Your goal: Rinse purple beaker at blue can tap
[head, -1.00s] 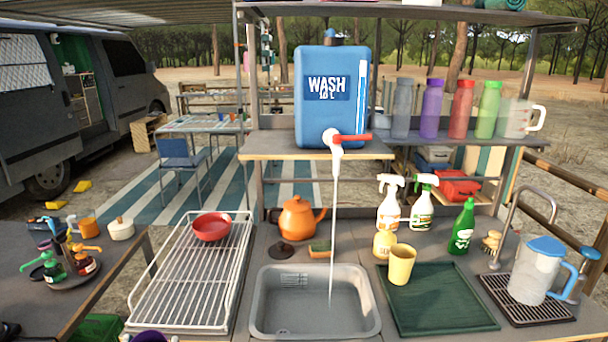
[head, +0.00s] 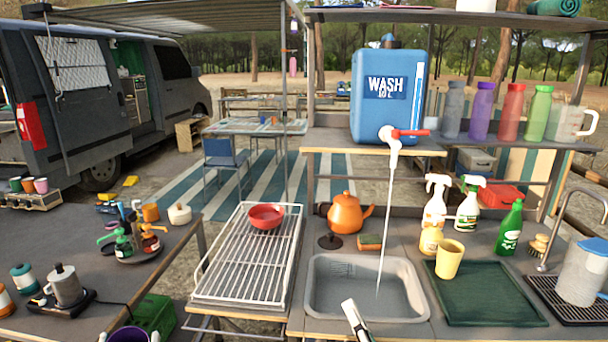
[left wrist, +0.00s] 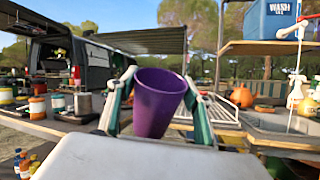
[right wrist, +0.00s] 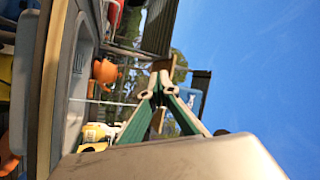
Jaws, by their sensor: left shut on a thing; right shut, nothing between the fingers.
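The purple beaker (left wrist: 158,103) is held upright between the fingers of my left gripper (left wrist: 160,95) in the left wrist view. In the head view the beaker (head: 128,335) shows only its rim at the bottom edge, left of the drying rack. The blue can (head: 390,95) labelled WASH stands on a shelf. Its white tap (head: 390,142) has a red lever, and a stream of water falls into the grey sink basin (head: 318,295). My right gripper (head: 350,310) is in front of the basin's near edge. In the right wrist view its fingertips (right wrist: 160,82) meet with nothing between them.
A white wire rack (head: 235,270) with a red bowl (head: 267,216) stands left of the basin. A yellow cup (head: 449,260) is on a green tray (head: 490,305) to the right. An orange kettle (head: 348,214) and sponge (head: 369,242) sit behind the basin.

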